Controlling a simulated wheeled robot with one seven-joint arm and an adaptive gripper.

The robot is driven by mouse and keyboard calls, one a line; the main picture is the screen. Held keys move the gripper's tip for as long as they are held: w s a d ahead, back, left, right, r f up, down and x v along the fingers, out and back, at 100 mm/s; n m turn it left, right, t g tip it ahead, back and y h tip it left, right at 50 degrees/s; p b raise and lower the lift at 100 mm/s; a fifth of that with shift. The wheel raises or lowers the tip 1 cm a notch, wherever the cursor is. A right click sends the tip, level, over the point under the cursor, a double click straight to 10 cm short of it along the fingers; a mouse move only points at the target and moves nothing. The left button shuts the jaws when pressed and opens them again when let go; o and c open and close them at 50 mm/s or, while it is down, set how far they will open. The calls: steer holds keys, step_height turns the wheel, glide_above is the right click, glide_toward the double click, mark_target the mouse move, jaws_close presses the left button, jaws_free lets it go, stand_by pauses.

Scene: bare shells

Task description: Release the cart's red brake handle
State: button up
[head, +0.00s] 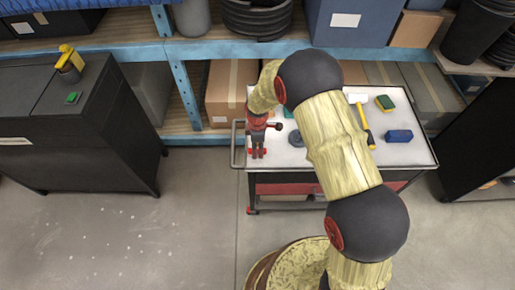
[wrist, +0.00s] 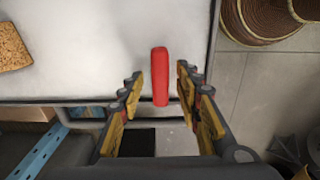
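The cart (head: 312,150) has a pale top and a dark rim, with a push bar (head: 235,144) on its left side. The red brake handle (wrist: 160,62) is a narrow upright bar in the wrist view, near the edge of the cart's top. My gripper (wrist: 160,85) is open, with one finger on each side of the handle and a visible gap on both sides. In the head view my gripper (head: 258,156) points down over the cart's left end. Small red patches show beside its fingers there, and the gripper hides most of the handle.
A hammer (head: 363,120), a green-and-yellow sponge (head: 385,103) and a blue block (head: 399,136) lie on the cart's right half. Shelves with boxes stand behind. A dark cabinet (head: 75,130) stands left. Open floor (head: 195,215) lies between cabinet and cart.

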step_height(320, 180, up, 12)
stand_by(0.7)
stand_by(0.5)
